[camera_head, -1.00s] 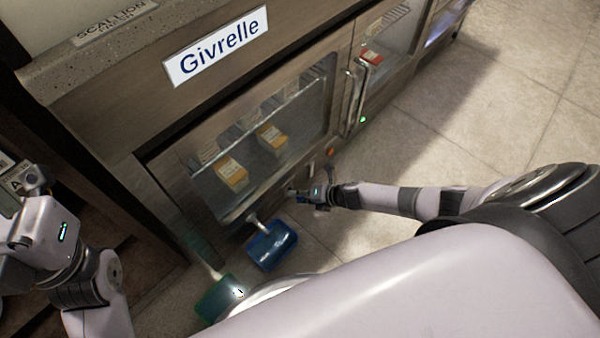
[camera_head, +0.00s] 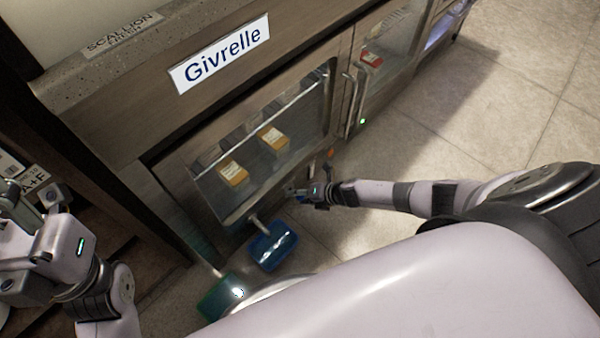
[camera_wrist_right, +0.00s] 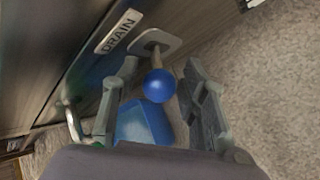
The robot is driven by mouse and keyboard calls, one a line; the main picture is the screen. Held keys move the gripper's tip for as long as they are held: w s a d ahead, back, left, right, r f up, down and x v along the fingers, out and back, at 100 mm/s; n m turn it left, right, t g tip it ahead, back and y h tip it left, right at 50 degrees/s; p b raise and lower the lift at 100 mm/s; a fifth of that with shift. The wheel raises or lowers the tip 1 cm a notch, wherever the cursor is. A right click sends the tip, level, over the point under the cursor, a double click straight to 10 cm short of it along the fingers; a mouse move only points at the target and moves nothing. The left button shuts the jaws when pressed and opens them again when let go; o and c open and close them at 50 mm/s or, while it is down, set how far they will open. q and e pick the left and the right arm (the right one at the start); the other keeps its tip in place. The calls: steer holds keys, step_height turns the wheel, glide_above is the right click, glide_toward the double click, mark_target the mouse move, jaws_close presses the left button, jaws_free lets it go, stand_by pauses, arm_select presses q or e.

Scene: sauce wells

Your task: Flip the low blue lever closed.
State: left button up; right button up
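The low blue lever shows in the right wrist view as a round blue knob (camera_wrist_right: 159,85) on a short stem. The stem comes out of a light plate (camera_wrist_right: 157,43) beside a DRAIN label (camera_wrist_right: 120,31). My right gripper (camera_wrist_right: 157,72) is open, with one finger on each side of the lever. I cannot tell whether either finger touches it. In the head view my right gripper (camera_head: 300,191) is low at the cabinet front, and the lever is mostly hidden there. My left gripper (camera_head: 32,192) is at the left edge, away from the lever; its fingers are unclear.
A blue tray (camera_head: 273,247) is below the cabinet (camera_head: 150,100), near my right gripper. A green tray (camera_head: 220,297) is further left. A small orange part (camera_head: 330,153) and metal door handles (camera_head: 352,100) are on the front. The floor at right is clear.

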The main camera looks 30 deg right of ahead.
steer(key=shift+o, duration=0.3)
steer(key=shift+s+r, duration=0.1)
steer(key=v, duration=1.1)
steer(key=shift+s+d+r, duration=0.2)
steer(key=shift+d+r, duration=0.05)
